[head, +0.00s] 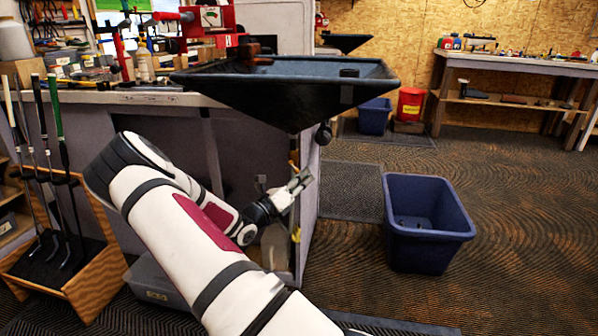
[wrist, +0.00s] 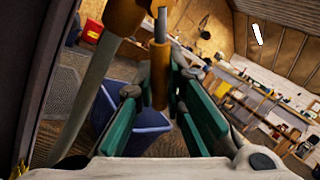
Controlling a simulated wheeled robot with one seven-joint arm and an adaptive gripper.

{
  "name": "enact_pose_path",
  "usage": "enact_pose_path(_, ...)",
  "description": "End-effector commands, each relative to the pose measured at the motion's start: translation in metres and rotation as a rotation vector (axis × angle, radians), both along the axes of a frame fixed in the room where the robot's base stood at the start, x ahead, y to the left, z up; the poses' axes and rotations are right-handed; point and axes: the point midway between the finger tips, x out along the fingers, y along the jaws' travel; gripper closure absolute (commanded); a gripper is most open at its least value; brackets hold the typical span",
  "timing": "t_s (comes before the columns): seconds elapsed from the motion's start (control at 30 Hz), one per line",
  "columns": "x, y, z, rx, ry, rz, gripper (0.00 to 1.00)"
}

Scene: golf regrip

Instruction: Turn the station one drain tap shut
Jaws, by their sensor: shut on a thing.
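The drain tap (wrist: 125,14) shows at the top of the wrist view as an orange-brown body, with a pale hose or pipe hanging from it. Its handle (wrist: 160,78), a silver stem with an orange sleeve, points down between my gripper's green-padded fingers. My gripper (wrist: 161,100) is shut on the handle. In the head view my gripper (head: 298,184) is under the dark sloped tray (head: 290,100), beside the bench's end panel. The tap is small and mostly hidden there, so I cannot tell its exact angle.
A blue bin (head: 428,215) stands on the floor to the right and shows behind my fingers in the wrist view. A wooden rack (head: 85,265) with golf clubs is at left. A workbench (head: 520,66) stands at the back right. Open floor lies right of the bin.

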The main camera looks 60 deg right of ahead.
Motion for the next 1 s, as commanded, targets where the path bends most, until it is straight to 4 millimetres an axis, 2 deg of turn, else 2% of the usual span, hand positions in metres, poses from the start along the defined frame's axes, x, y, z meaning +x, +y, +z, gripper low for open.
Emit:
enact_pose_path(0.6, -0.019, -0.007, 0.028, -0.223, 0.544, 0.002, 1.00)
enact_pose_path(1.0, -0.021, -0.008, 0.042, -0.325, 0.788, 0.002, 1.00)
